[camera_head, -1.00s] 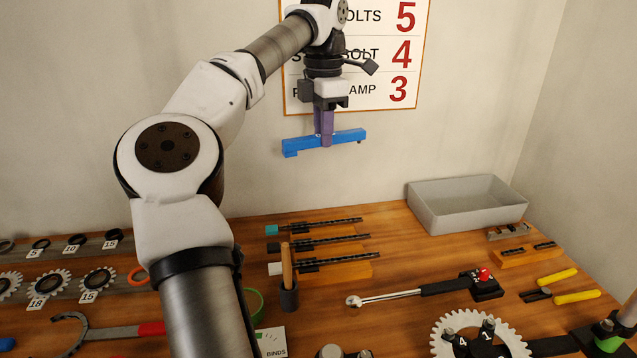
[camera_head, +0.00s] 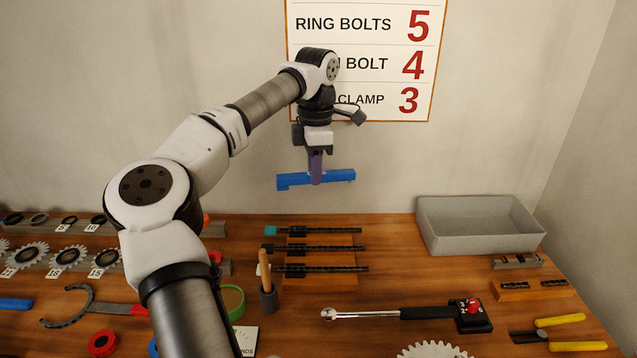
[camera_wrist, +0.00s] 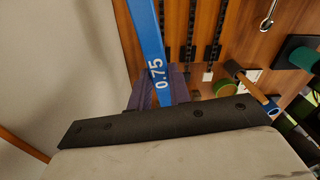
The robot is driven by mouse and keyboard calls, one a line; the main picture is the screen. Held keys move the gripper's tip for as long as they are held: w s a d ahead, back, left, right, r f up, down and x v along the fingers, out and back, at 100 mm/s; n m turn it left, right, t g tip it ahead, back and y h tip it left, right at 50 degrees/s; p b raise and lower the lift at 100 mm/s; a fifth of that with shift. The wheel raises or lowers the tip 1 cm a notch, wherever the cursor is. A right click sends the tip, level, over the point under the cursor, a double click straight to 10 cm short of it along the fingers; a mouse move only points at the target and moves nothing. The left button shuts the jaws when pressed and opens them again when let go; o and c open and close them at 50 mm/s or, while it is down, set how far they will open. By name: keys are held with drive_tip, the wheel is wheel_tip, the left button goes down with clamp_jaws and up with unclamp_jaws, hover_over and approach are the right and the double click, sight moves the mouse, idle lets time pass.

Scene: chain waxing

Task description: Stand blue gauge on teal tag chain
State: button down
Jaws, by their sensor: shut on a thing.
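The blue gauge (camera_head: 334,176) is a long flat bar with hooked ends. My gripper (camera_head: 316,178) is shut on it near its middle and holds it level in the air, well above the bench. In the wrist view the gauge (camera_wrist: 150,45) shows the marking 0.75 beside the purple fingers. The teal tag chain (camera_head: 320,230) is the rearmost of three dark chains lying side by side on wooden blocks, with a teal tag (camera_head: 298,231) at its left end. The gauge is above and behind this chain, apart from it.
Two more chains (camera_head: 320,248) (camera_head: 320,268) lie in front. A grey bin (camera_head: 480,226) is at the back right, and a torque wrench (camera_head: 400,314) lies in front. A wall chart (camera_head: 365,60) hangs behind my arm.

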drive_tip(key=m+p, duration=0.2)
approach(319, 229)
drive_tip(key=shift+s+a+f+b, duration=0.1)
drive_tip(key=shift+a+f+b, duration=0.05)
drive_tip(key=shift+f+b, duration=1.85)
drive_tip(key=shift+f, duration=0.85)
drive_tip(key=c, duration=1.2)
unclamp_jaws()
drive_tip(key=shift+r, duration=0.1)
wheel_tip(319, 229, up, 14)
drive_tip(key=shift+f+b, duration=0.15)
drive_tip(key=shift+b, duration=0.9)
drive_tip(key=shift+s+f, duration=0.1)
